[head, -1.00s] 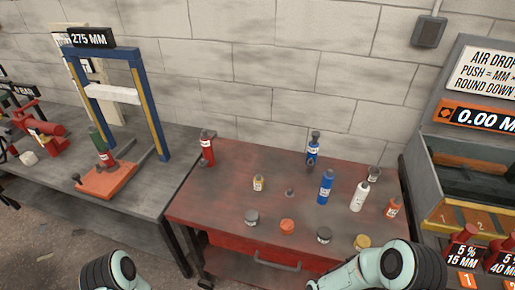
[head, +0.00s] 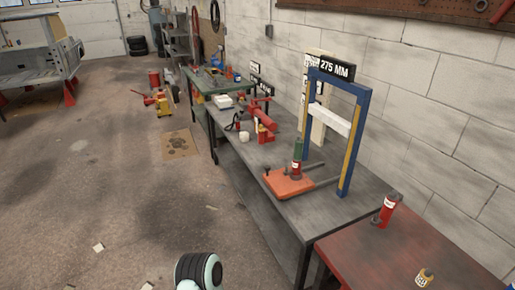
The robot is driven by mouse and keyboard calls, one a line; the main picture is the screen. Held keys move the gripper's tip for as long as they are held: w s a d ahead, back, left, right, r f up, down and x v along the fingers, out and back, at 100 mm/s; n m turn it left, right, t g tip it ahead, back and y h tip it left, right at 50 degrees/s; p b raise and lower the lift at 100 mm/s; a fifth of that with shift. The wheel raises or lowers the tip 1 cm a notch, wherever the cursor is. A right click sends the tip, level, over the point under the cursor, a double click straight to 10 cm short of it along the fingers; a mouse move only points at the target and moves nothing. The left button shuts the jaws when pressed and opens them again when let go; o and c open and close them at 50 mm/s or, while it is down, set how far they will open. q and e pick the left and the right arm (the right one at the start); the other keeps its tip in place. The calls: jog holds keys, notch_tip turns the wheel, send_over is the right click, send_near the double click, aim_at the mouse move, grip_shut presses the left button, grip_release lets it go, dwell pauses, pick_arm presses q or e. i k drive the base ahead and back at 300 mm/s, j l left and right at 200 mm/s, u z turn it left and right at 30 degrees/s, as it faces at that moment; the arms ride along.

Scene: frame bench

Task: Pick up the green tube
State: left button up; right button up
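A green tube-like cylinder (head: 297,149) stands upright above a small red part (head: 296,170) on an orange base plate (head: 289,184). The plate lies on the grey bench (head: 330,212), in front of the blue frame. I cannot tell whether the green cylinder is separate from the red part. Neither of my grippers is in view. Only a rounded link of one of my arms shows at the bottom edge, well below the bench.
The blue frame (head: 355,142) carries a white crossbar (head: 331,118) and a "275 MM" sign (head: 335,67). A red bottle (head: 386,210) stands on the red table (head: 400,250) at right. Red equipment (head: 264,112) sits farther along the bench. The floor at left is mostly open.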

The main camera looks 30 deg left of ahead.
aim_at(298, 150)
jog(key=u, duration=0.7)
jog(key=z, duration=1.7)
jog(key=u, duration=1.7)
jog(key=i+j+z, duration=0.15)
jog(key=i+j, duration=0.25)
jog(key=i+j+z, duration=0.1)
jog(key=i+j, duration=0.25)
jog(key=i+j+z, duration=0.15)
jog(key=i+j, duration=0.15)
jog(key=j, duration=0.3)
